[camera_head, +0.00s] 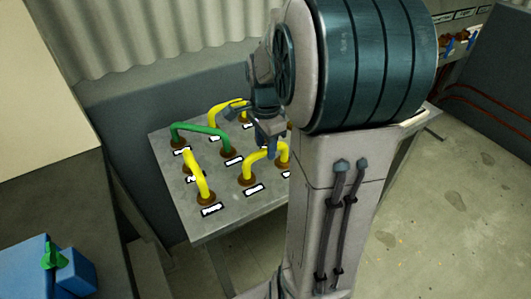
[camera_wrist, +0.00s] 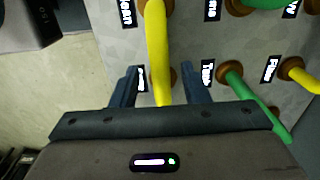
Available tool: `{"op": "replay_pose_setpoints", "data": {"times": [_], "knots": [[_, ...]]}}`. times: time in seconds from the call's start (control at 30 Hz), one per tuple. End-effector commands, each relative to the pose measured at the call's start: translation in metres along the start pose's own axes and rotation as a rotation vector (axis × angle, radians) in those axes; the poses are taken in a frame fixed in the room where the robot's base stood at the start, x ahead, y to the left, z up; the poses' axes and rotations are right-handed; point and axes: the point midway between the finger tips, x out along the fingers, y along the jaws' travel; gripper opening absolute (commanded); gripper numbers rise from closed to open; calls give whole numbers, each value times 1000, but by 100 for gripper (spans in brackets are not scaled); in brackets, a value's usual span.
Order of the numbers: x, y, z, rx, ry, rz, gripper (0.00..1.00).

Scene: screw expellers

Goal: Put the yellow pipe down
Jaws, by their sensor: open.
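In the wrist view, a yellow pipe (camera_wrist: 158,50) runs between the two spread fingers of my gripper (camera_wrist: 158,75). The fingers stand apart from it on both sides. Its upper end is at a brown socket; its lower end is partly hidden by the gripper body near another brown socket. In the head view, my gripper (camera_head: 266,143) points down over the panel table, just above a bent yellow pipe (camera_head: 262,153), partly hidden by my arm. I cannot tell for sure that this is the same pipe.
The grey panel table (camera_head: 225,218) carries labelled brown sockets. A green pipe (camera_head: 203,133) and two other yellow pipes (camera_head: 195,170) (camera_head: 217,114) stand left of my gripper. In the wrist view, a green pipe (camera_wrist: 245,92) lies close to the right finger. Blue boxes (camera_head: 75,272) are front left.

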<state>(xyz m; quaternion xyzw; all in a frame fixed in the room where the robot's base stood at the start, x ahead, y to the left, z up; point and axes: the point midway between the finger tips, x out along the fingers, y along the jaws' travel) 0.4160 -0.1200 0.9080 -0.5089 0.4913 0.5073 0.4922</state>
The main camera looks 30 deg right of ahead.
Motion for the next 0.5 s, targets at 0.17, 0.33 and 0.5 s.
{"op": "replay_pose_setpoints", "data": {"times": [0.17, 0.33, 0.5], "knots": [[-40, 0, 0, -2, 2, -3, 42], [-63, 0, 0, -2, 1, -2, 42], [-71, 4, 8, -57, 5, -6, 42]]}}
